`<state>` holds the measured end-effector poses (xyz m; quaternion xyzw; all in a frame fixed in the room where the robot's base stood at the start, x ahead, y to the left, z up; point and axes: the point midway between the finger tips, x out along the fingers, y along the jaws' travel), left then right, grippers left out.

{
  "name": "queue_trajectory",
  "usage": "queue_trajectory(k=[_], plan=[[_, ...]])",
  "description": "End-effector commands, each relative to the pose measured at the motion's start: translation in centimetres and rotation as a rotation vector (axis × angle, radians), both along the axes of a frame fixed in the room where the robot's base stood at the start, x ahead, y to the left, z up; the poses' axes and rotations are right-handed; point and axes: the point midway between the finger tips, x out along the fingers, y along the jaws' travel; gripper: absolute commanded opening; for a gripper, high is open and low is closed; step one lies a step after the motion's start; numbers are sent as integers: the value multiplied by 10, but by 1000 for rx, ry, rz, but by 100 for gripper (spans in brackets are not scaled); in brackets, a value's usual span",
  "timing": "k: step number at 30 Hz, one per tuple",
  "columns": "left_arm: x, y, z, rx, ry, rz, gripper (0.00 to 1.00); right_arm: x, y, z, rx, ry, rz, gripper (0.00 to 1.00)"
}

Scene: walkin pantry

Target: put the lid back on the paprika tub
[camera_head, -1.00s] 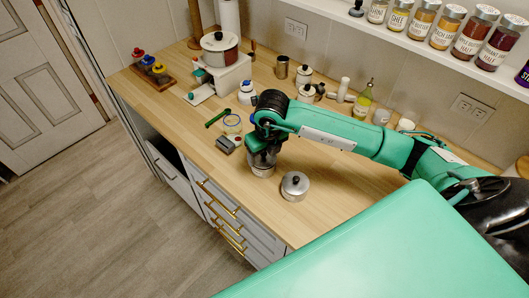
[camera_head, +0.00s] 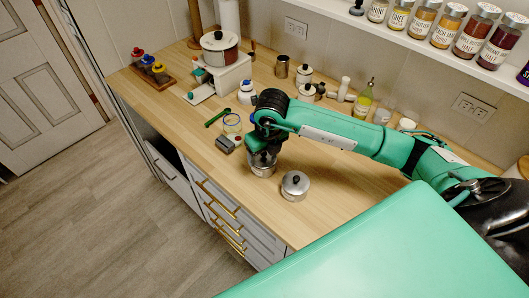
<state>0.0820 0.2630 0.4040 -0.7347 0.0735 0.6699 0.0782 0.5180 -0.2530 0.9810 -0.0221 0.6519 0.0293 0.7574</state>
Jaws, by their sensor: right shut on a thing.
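My right gripper (camera_head: 262,156) points down over the counter, shut on the upper part of a small clear or silvery tub (camera_head: 262,170). The gripper hides the tub's top, so I cannot tell whether a lid is there or whether this is the paprika tub. The tub appears upright, at or very near the counter top. A silver round pot with a black-knobbed lid (camera_head: 295,185) stands just right of it, apart from the gripper. No paprika label is readable on the counter. My left gripper is not in view.
A dark grey block (camera_head: 225,145), a blue-rimmed glass container (camera_head: 232,124) and a green-handled tool (camera_head: 217,117) lie left of the gripper. Canisters and an oil bottle (camera_head: 363,100) line the wall. The wooden counter (camera_head: 220,182) is clear toward its front edge.

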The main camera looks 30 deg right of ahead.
Motion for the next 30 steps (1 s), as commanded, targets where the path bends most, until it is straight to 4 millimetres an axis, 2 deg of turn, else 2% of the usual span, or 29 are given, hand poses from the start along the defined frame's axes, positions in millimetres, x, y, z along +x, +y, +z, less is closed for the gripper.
queue_trajectory(k=[9, 10, 13, 19, 21, 30], plan=[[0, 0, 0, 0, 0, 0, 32, 0, 0, 0, 0, 0, 0, 47], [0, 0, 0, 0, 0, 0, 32, 0, 0, 0, 0, 0, 0, 75], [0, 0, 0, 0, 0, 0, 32, 0, 0, 0, 0, 0, 0, 94], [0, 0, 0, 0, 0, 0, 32, 0, 0, 0, 0, 0, 0, 94], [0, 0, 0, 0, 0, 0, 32, 0, 0, 0, 0, 0, 0, 100], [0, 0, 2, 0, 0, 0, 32, 0, 0, 3, 0, -1, 0, 100]])
